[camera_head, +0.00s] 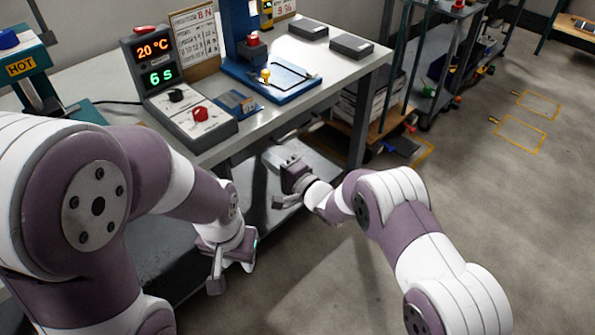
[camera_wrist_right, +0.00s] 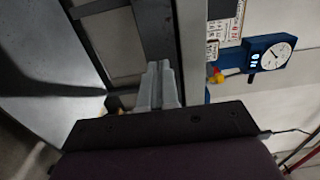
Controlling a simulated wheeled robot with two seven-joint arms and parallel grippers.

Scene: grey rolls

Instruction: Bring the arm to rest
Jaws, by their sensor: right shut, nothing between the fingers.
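My right gripper (camera_head: 284,184) is beside the front of the workbench (camera_head: 330,82), over the lower shelf area, in the head view. In the right wrist view its two fingers (camera_wrist_right: 159,72) lie together, shut with nothing between them. My left gripper (camera_head: 228,274) hangs low at the lower middle of the head view, in front of the bench and left of the right gripper. It points down, and I cannot make out whether its fingers are apart. I see no object held in it.
On the bench stand a control box with a red knob (camera_head: 199,114), a display reading 20 °C and 6 S (camera_head: 155,62), a blue press stand (camera_head: 240,75) and two dark grey blocks (camera_head: 351,46). A HOT device (camera_head: 22,66) is at left.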

